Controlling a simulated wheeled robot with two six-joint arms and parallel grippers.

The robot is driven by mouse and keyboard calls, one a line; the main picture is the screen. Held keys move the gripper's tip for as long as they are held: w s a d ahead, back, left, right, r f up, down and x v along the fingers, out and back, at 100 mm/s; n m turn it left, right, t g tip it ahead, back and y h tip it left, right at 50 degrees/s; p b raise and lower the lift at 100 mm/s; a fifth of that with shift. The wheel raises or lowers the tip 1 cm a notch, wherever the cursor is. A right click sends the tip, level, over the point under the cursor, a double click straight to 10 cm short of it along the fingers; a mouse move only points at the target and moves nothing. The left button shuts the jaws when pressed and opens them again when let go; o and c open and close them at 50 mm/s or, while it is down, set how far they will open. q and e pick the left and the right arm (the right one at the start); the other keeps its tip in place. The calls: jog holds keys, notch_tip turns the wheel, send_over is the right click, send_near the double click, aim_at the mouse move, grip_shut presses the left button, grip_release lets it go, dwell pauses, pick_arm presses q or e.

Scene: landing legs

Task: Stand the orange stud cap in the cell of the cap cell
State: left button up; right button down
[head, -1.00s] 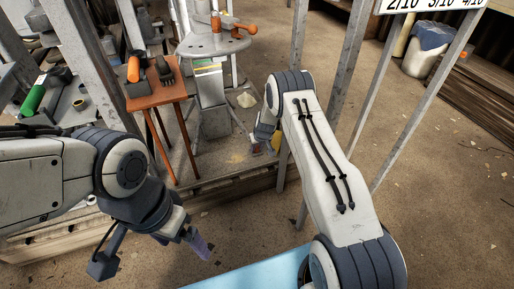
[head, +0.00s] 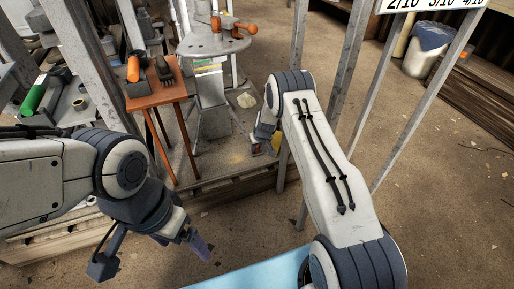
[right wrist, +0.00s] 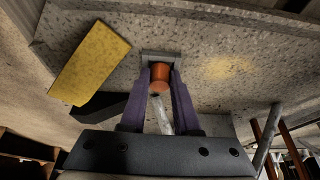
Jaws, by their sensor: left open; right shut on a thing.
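The orange stud cap (right wrist: 159,76) is between the fingertips of my right gripper (right wrist: 160,84), which is shut on it in the right wrist view. A small grey block (right wrist: 161,55) lies directly beyond the cap, against the speckled grey surface. It may be the cap cell, but I cannot see its opening or tell whether the cap touches it. In the head view my right gripper (head: 264,149) is low by the platform, mostly hidden by its own wrist. My left gripper (head: 199,243) is open and empty, over the bare floor.
A yellow plate (right wrist: 92,62) lies left of the cap in the right wrist view. A small orange-brown table (head: 158,95) and a round grey stand (head: 214,45) are behind in the head view. Metal posts (head: 345,90) rise close to my right arm.

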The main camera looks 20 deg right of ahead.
jog(key=shift+r, duration=0.1)
dwell(0.3)
jog(key=shift+r, duration=0.3)
jog(key=shift+f+b, duration=0.4)
jog(key=shift+f, duration=0.1)
dwell(1.8)
dwell(1.9)
jog(key=shift+r, duration=0.15)
jog(key=shift+r, duration=0.35)
